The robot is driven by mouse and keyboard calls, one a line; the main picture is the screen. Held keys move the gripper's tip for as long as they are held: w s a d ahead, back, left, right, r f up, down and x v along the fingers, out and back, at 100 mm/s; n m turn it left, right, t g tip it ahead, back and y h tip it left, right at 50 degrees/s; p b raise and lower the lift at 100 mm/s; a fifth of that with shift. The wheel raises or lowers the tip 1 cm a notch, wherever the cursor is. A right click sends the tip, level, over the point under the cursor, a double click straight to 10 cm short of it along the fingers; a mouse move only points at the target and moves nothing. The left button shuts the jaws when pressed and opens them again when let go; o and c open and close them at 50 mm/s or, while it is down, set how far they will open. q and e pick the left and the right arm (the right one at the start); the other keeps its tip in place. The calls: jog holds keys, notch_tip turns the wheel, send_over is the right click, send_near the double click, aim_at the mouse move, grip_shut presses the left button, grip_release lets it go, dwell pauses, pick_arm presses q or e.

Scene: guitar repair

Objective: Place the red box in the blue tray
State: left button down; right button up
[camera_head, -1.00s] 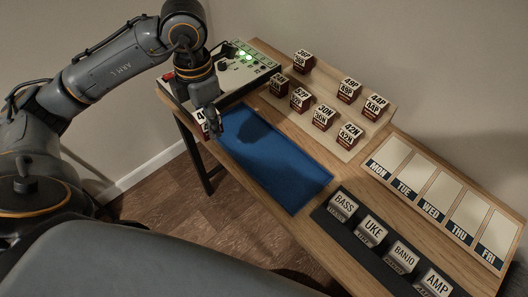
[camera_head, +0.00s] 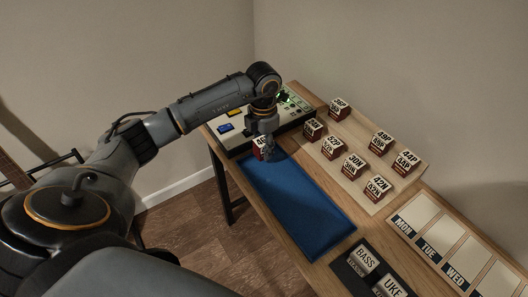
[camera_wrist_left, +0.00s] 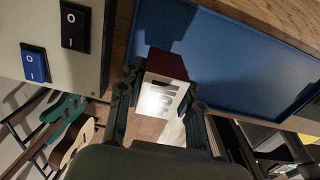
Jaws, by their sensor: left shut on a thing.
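My left gripper (camera_head: 266,146) is shut on a small box (camera_head: 258,154) with a dark red body and a white, black-lettered label. In the left wrist view the box (camera_wrist_left: 166,72) sits between the two fingers (camera_wrist_left: 158,98), its lettered face towards the camera. The blue tray (camera_head: 305,215) lies on the table and looks empty. In the head view the box is at the tray's far left end. The wrist view shows the box overlapping the tray's near edge (camera_wrist_left: 235,60); its height above is hard to tell. My right gripper is not in view.
A switch panel (camera_head: 232,135) stands at the tray's far end. Several similar red boxes (camera_head: 352,166) stand on a wooden rack right of the tray. A black holder with labelled blocks (camera_head: 366,258) and a weekday board (camera_head: 440,240) lie at the front right.

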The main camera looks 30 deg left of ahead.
pick_arm(q)
jog(key=shift+w+f, duration=0.2)
notch_tip(320, 180, down, 3)
jog(key=shift+f+p, duration=0.1)
jog(key=shift+p, duration=0.55)
jog(key=shift+a, duration=0.1)
jog(key=shift+f, duration=0.2)
jog(key=c, duration=0.9)
grip_release()
